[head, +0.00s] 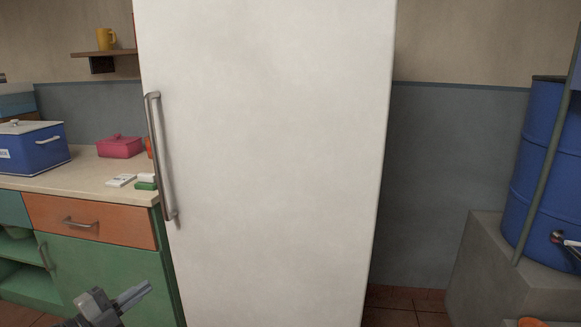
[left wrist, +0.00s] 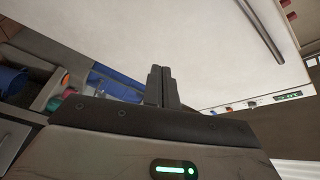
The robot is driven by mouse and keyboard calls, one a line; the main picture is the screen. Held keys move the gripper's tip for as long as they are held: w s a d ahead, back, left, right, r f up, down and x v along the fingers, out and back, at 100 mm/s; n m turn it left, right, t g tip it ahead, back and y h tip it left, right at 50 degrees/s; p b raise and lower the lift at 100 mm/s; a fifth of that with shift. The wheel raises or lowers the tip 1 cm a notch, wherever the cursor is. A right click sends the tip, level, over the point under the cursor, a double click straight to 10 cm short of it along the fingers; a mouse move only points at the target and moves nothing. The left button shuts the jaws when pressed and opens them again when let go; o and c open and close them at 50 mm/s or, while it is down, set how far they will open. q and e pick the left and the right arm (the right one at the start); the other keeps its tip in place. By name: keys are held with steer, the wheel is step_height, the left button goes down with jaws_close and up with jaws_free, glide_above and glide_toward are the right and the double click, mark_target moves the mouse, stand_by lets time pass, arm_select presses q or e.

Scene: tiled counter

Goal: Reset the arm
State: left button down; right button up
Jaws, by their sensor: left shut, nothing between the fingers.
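My left gripper (head: 132,296) shows at the bottom left of the head view, in front of the green cabinet and left of the lower part of the white fridge. Its fingers are shut with nothing between them. In the left wrist view the two dark fingers (left wrist: 161,86) stand together, with the white fridge face (left wrist: 200,55) behind them. The fridge (head: 270,160) looks closed, with a long metal handle (head: 160,155) on its left side. The gripper is apart from the handle and below it. My right gripper is not in view.
A counter (head: 85,178) at left holds a blue box (head: 35,150), a pink container (head: 119,147) and small packs. Below are an orange drawer (head: 90,221) and a green cabinet (head: 100,265). A blue barrel (head: 545,170) stands on a concrete block (head: 490,270) at right.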

arm_select(q)
steer(key=s+d+f+n+g+y+p, duration=0.1)
steer(key=s+d+f+n+g+y, duration=0.1)
steer(key=s+d+n, duration=0.6)
steer(key=s+d+f+n+g+y+p, duration=0.2)
steer(key=s+d+f+n, duration=0.4)
steer(key=s+d+n, duration=0.3)
steer(key=s+d+g+y, duration=0.1)
steer(key=s+d, duration=0.3)
steer(key=s, duration=0.3)
steer(key=shift+d+y, duration=0.3)
steer(key=shift+y, duration=0.1)
steer(key=shift+f, duration=0.1)
